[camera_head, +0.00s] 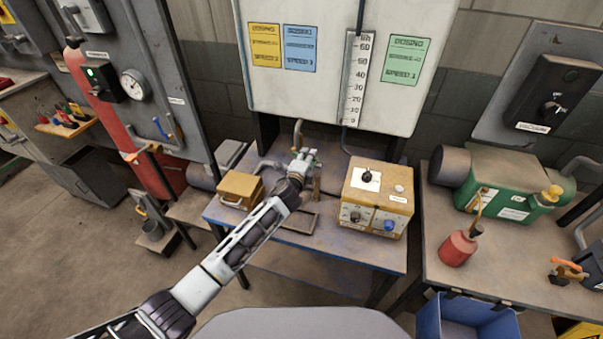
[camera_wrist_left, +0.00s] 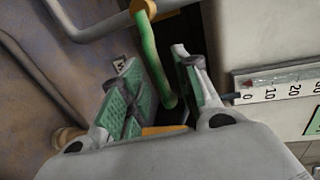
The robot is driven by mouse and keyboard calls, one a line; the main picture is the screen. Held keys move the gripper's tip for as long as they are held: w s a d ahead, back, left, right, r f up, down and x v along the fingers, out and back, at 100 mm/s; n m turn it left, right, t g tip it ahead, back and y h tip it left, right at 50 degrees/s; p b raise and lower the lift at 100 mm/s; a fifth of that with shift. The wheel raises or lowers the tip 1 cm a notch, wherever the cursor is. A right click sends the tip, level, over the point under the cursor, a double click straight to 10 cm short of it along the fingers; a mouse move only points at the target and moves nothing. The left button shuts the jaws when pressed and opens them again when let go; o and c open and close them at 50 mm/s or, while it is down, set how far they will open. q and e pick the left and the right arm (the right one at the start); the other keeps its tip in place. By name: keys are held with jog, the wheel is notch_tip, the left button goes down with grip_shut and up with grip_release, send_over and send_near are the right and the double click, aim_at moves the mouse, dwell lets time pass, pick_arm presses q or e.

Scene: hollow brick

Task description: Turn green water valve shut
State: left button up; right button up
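The green valve handle (camera_wrist_left: 152,55) shows in the left wrist view as a long lever running down from a brass-coloured fitting (camera_wrist_left: 143,8) on a grey pipe. My left gripper (camera_wrist_left: 157,62) is open around it. The lever lies between the two green-padded fingers, with visible gaps, and its free end reaches in toward the palm. In the head view my left gripper (camera_head: 304,161) is over the back of the blue table, by the upright pipe, and largely hides the valve. My right gripper is not in view.
The blue table (camera_head: 335,248) also holds a yellow control box (camera_head: 377,197) on the right and a small tan box (camera_head: 240,189) on the left. A ruler scale (camera_head: 355,85) hangs on the white panel (camera_head: 330,25) behind. A red oil can (camera_head: 458,248) stands on the right bench.

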pick_arm(q)
jog(key=v, duration=1.1)
jog(key=shift+d, duration=0.3)
dwell(0.6)
